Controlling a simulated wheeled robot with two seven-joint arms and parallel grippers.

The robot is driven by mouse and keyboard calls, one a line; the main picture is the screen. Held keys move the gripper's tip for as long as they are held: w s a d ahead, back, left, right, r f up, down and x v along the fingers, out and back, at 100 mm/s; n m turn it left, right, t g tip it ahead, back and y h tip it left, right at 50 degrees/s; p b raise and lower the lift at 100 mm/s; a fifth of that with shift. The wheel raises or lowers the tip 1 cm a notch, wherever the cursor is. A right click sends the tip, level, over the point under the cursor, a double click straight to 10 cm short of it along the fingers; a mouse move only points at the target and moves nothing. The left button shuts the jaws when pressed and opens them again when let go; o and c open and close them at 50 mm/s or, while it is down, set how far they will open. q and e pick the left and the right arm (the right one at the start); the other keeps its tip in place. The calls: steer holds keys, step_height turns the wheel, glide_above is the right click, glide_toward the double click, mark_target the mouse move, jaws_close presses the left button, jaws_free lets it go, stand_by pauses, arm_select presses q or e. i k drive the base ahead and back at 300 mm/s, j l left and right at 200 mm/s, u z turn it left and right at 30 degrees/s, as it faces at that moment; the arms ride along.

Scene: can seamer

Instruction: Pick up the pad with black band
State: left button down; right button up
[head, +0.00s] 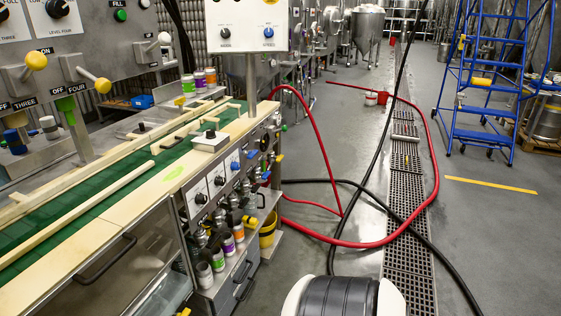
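No pad with a black band can be made out for certain. A yellow item with a dark band (267,232) sits low at the near right end of the machine, by its side. It looks more like a small bucket, and I cannot tell whether it is the pad. Neither of my grippers is in the head view.
The green conveyor (150,190) runs along the left, above drawers and several small canisters (228,243). A red hose (437,180) and black cables cross the floor and drain grate (402,220). A blue ladder (490,80) stands at right.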

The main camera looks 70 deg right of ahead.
mark_target(250, 222)
steer(key=z, duration=2)
steer(key=u, duration=0.55)
steer(key=i+l+u, duration=0.15)
steer(key=l+u, duration=0.5)
steer(key=u, duration=0.15)
steer(key=i+l+u, duration=0.1)
steer(key=l+u, duration=0.35)
